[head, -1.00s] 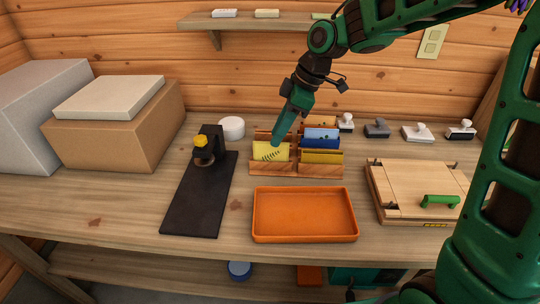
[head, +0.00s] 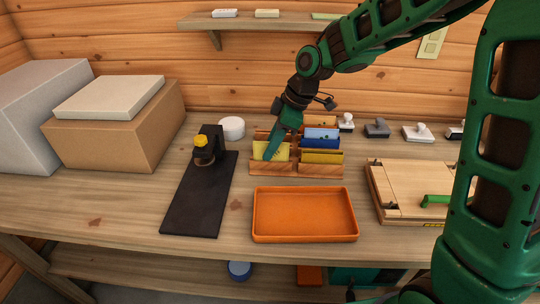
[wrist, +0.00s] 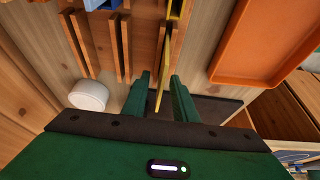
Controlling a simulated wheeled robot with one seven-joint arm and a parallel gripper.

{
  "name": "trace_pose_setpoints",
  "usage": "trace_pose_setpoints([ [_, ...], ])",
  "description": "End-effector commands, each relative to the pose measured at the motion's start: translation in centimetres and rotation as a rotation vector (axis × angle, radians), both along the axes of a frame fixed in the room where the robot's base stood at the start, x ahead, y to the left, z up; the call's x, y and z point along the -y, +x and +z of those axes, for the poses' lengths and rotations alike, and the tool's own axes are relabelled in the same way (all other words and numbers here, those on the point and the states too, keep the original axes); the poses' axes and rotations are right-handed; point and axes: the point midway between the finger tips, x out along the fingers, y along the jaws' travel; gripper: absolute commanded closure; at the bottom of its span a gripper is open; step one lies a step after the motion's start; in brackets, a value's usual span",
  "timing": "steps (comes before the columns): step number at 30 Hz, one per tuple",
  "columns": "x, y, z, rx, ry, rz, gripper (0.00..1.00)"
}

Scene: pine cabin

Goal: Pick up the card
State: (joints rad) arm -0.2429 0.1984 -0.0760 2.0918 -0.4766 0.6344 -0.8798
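A yellow card (head: 259,150) stands upright in the front left slot of the wooden card rack (head: 270,169). In the wrist view the same yellow card (wrist: 163,72) shows almost edge-on. My gripper (head: 267,157) points down at this card and hides part of it. In the wrist view my gripper (wrist: 160,82) is open, with one green finger on each side of the card's end. A gap shows between the card and each finger there. Other cards stand in the rack: a blue card (head: 320,143) and another yellow card (head: 322,157) on the right.
An orange tray (head: 305,237) lies in front of the rack. A black stand with a yellow knob (head: 201,141) is to the left, with a round white tub (head: 232,128) behind. Several stamps (head: 377,128) and a wooden board with a green handle (head: 415,180) are on the right.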

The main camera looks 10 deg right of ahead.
Motion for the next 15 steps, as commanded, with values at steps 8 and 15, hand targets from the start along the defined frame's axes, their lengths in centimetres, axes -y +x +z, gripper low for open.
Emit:
trace_pose_setpoints([
  [8, 0.0, -0.01, -0.35, 0.0, 0.0, 0.0, 0.74],
  [15, 0.0, 0.0, -0.44, 0.0, 0.0, 0.0, 0.74],
])
